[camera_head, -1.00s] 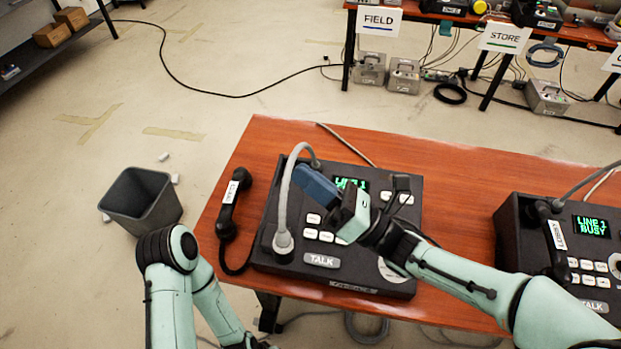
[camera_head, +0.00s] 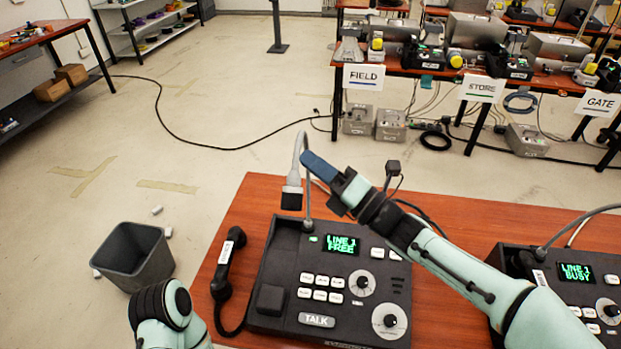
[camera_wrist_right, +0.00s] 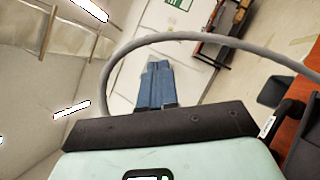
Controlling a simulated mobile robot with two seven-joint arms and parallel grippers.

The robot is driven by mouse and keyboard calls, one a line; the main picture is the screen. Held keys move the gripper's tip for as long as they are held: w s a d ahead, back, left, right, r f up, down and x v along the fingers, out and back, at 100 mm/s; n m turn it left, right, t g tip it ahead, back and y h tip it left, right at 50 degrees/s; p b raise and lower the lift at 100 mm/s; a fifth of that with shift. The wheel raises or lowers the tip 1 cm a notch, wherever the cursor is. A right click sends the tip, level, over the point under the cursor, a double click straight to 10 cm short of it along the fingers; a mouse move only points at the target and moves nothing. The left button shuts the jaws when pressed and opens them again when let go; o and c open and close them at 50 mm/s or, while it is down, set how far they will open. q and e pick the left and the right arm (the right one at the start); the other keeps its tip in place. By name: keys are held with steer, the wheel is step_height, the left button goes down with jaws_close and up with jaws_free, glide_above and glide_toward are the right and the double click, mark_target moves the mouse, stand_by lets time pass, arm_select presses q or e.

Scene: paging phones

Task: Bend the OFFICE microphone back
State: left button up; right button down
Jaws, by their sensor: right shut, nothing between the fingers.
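The near-left black paging phone (camera_head: 350,290) stands on the table, its screen (camera_head: 341,245) reading LINE 1 FREE. The small tag on its handset (camera_head: 224,275) is too small to read surely. Its grey gooseneck microphone rises from the back edge and loops over, its dark head (camera_head: 291,198) hanging above the phone's back left corner. My right gripper (camera_head: 308,160) is shut and empty, its blue fingers at the gooseneck's upper part; touching is unclear. In the right wrist view the gooseneck (camera_wrist_right: 180,37) arcs past the shut blue fingers (camera_wrist_right: 157,80). My left gripper is out of view.
A second paging phone (camera_head: 565,285) stands at the right, reading LINE 1 BUSY. A grey bin (camera_head: 133,257) stands on the floor left of the red-brown table (camera_head: 262,195). A far bench holds phones with FIELD, STORE and GATE signs.

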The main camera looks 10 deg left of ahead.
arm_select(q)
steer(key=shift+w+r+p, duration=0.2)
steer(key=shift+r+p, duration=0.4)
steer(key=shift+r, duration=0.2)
arm_select(e)
steer(key=shift+w+r+m+h, duration=0.15)
steer(key=shift+w+m, duration=0.1)
steer(key=shift+w, duration=0.3)
steer(key=shift+w+r+m+h, duration=0.15)
steer(key=shift+w+m, duration=0.1)
steer(key=shift+w, duration=0.3)
steer(key=shift+f, duration=0.1)
